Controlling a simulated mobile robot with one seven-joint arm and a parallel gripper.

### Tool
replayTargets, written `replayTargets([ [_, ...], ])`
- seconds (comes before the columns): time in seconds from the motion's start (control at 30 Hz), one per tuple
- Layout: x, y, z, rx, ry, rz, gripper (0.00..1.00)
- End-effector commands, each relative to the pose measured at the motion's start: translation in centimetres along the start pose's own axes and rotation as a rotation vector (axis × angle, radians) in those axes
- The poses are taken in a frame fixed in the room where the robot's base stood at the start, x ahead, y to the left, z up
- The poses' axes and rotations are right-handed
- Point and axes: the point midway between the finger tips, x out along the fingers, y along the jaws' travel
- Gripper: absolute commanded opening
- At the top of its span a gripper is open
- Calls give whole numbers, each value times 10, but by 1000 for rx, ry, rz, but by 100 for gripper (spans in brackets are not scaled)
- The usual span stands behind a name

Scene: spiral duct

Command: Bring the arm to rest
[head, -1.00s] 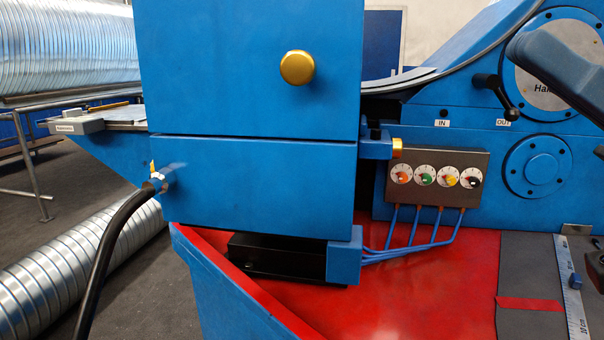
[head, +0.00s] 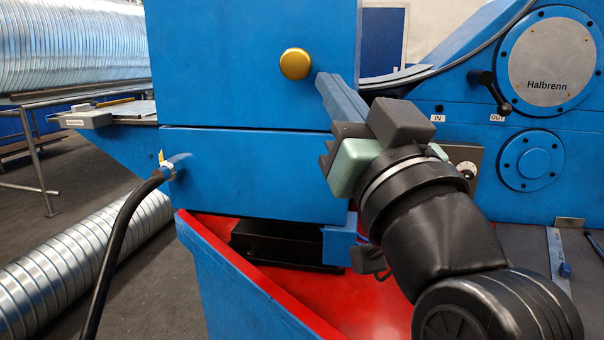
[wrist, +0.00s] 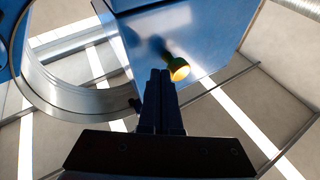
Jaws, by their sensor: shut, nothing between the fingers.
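My gripper (head: 326,82) is raised in front of the blue machine housing (head: 245,165), its fingers pointing up and left. The fingertips appear just right of the brass knob (head: 295,65) in the head view; I cannot tell the depth gap between them. In the wrist view my gripper (wrist: 160,72) has its two dark fingers side by side, shut with nothing between them. The brass knob (wrist: 179,70) shows just beyond and right of the tips there. My forearm hides most of the dial box (head: 467,165).
A black-handled lever (head: 492,88) stands on the machine right of my gripper. A red tray (head: 365,310) lies below my arm, and a black hose (head: 118,245) loops at the left. Spiral duct (head: 75,265) lies on the floor. A scale strip (head: 557,250) is at the right.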

Motion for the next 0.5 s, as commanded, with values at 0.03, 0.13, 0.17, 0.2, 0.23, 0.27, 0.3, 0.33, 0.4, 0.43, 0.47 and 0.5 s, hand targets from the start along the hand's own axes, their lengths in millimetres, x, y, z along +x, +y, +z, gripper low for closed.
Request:
replayTargets([
  [0.03, -5, -12, -6, -43, 44, 31, 0],
  [0.13, -18, -29, -25, -126, 145, 97, 0],
  [0.17, -23, -35, -32, -149, 178, 113, 0],
  [0.2, -31, -43, -41, -179, 222, 133, 0],
  [0.23, -38, -50, -48, -202, 258, 148, 0],
  [0.27, -45, -57, -55, -224, 292, 161, 0],
  [0.3, -55, -66, -65, -252, 341, 178, 0],
  [0.33, -63, -73, -73, -274, 377, 190, 0],
  [0.4, -68, -82, -100, -302, 428, 209, 0],
  [0.43, -61, -82, -110, -301, 423, 210, 0],
  [0.47, -58, -82, -118, -301, 421, 211, 0],
  [0.5, -53, -83, -128, -301, 421, 211, 0],
])
